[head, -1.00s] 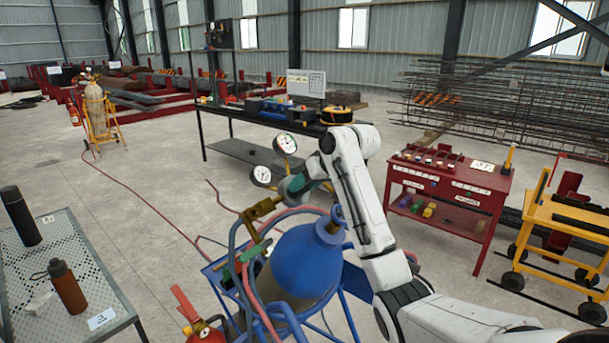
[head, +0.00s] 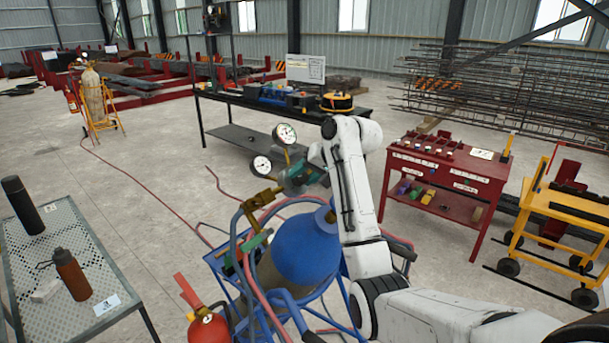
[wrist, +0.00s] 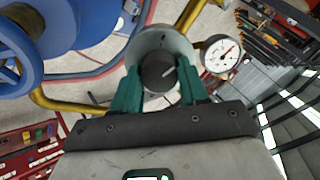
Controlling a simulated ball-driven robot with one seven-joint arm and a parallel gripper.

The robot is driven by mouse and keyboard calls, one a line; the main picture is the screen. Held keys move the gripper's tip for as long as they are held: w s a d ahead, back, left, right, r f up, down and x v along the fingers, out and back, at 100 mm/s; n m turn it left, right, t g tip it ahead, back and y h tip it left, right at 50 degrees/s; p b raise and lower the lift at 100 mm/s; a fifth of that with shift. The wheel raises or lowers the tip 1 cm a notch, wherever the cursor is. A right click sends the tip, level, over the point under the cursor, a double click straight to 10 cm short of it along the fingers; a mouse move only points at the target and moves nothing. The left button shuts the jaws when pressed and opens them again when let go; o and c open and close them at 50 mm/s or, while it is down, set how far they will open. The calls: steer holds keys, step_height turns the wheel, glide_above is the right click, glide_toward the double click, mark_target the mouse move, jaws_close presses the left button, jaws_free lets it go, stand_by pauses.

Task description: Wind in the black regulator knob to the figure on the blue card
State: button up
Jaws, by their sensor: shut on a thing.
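The black regulator knob (wrist: 157,72) sits in the wrist view with a pale line on its face pointing up and to the right, inside a grey round body (wrist: 160,44). My gripper (wrist: 158,84) is shut on it, one green finger on each side. In the head view my gripper (head: 298,178) is at the brass regulator (head: 262,197), above the blue cylinder (head: 308,248). Two round gauges (head: 285,134) (head: 262,165) stand by it. One gauge (wrist: 221,54) also shows in the wrist view, its figures too small to read.
Red and blue hoses loop around the cylinder and its blue frame (head: 342,312). A red fire extinguisher (head: 208,328) stands in front. A perforated table (head: 75,250) with bottles is at left, a red cabinet (head: 445,178) at right.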

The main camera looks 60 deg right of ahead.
steer(key=o, duration=1.1)
steer(key=shift+c, duration=0.2)
steer(key=b+v, duration=0.1)
steer(key=v, duration=1)
